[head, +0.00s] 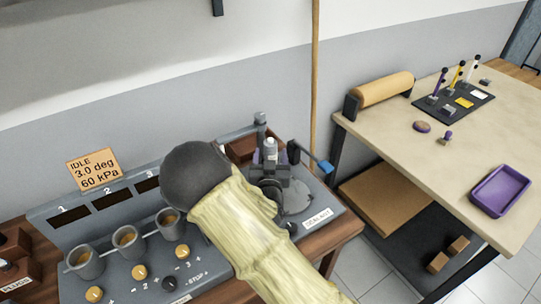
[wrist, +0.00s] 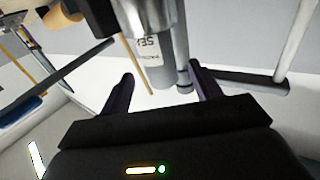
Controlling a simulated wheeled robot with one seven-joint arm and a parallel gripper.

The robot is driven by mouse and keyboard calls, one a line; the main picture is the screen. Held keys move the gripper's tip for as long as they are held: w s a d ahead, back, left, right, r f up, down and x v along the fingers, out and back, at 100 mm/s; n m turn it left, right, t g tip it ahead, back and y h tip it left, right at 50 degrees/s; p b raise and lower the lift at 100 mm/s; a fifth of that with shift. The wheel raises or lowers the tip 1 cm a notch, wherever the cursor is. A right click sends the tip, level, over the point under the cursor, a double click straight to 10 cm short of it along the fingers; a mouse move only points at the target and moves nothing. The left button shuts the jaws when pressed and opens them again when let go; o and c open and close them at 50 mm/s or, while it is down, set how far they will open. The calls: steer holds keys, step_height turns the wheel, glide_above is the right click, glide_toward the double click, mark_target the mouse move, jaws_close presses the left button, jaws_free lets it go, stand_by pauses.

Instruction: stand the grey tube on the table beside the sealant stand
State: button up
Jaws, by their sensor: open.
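The grey tube (head: 270,151) with a pale label stands upright at the sealant stand (head: 318,218), whose base carries a label partly readable as "SEALANT". It also shows in the wrist view (wrist: 150,62), with part of its lettering readable. My gripper (wrist: 162,78) is open, its two dark fingers apart on either side of the tube's image. I cannot tell whether either finger touches it. In the head view my gripper (head: 269,170) is at the stand, partly hidden by my yellow-sleeved arm. The tube's lower part is hidden there.
A grey panel with several cups (head: 127,239) and yellow knobs fills the left of the wooden bench. The pale table (head: 450,155) at right holds a tan roll (head: 383,89), a dark tool mat (head: 430,103) and a purple tray (head: 500,190). Its middle has free room.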

steer(key=w+p, duration=0.1)
steer(key=w, duration=0.2)
steer(key=shift+w, duration=0.3)
steer(key=shift+r, duration=0.1)
steer(key=c, duration=1.3)
steer(key=shift+r, duration=0.1)
step_height(320, 180, up, 18)
steer(key=shift+f+b, duration=0.1)
steer(key=shift+b, duration=0.6)
